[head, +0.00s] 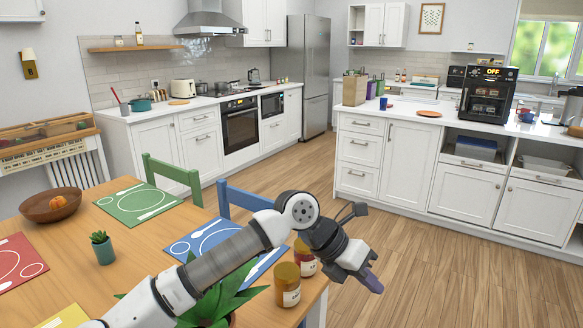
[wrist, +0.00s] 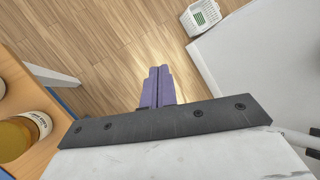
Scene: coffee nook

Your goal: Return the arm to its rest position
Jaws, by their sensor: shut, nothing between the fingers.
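My gripper (head: 373,283) hangs in the air past the right edge of the wooden dining table (head: 135,245), over the bare floor. Its purple fingers are pressed together with nothing between them. In the wrist view the shut fingers of my gripper (wrist: 157,87) point at the wood floor. My arm reaches across the table's near right corner, with the elbow bent and the gripper tilted down to the right.
Two jars (head: 287,285) stand at the table's right edge close to my arm; one jar also shows in the wrist view (wrist: 24,132). A potted plant (head: 218,300) is partly behind my arm. A white island (head: 430,165) stands to the right. A white basket (wrist: 200,17) shows at the top.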

